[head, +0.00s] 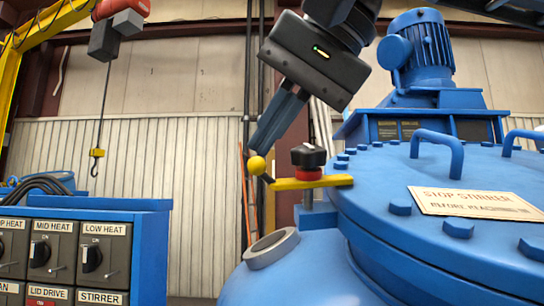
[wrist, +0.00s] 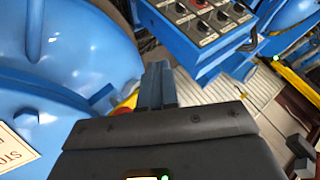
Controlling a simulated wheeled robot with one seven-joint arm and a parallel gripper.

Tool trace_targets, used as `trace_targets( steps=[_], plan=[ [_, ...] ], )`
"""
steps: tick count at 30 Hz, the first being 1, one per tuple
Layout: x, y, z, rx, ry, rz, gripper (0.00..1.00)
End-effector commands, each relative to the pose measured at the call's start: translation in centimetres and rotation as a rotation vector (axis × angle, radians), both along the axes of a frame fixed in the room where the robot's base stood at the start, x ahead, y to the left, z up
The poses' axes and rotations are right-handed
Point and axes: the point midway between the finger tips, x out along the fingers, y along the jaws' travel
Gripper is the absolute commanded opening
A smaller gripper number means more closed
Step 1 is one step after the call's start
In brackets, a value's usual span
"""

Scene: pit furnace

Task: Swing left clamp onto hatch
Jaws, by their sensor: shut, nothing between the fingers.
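The clamp has a yellow arm (head: 318,183) under a red collar (head: 308,174) and black knob (head: 308,156) on a post. A yellow ball (head: 256,166) ends its handle on the left. The arm's flat right end overlaps the rim of the blue bolted hatch (head: 385,168) in the head view; I cannot tell whether it touches. My gripper (head: 257,146) is shut and empty, its blue fingers pointing down just above the ball; contact is unclear. In the wrist view the fingers (wrist: 157,75) hide most of the clamp; a yellow and red bit (wrist: 127,104) shows beside them.
A warning plate (head: 478,203) and lifting handles (head: 437,150) are on the hatch, with a blue motor (head: 425,45) behind. A grey ring (head: 271,248) sits on the vessel below the clamp. A control panel (head: 68,255) stands left; a hoist hook (head: 97,160) hangs behind.

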Motion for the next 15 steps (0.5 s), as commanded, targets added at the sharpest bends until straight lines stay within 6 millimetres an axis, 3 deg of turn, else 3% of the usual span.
trace_targets(
  steps=[6, 15],
  plan=[
    [-3.2, -0.6, 2.1, -0.001, -0.001, -0.003, 0.0],
    [-4.7, -0.8, 3.1, 0.0, 0.0, -0.002, 0.0]
  ],
)
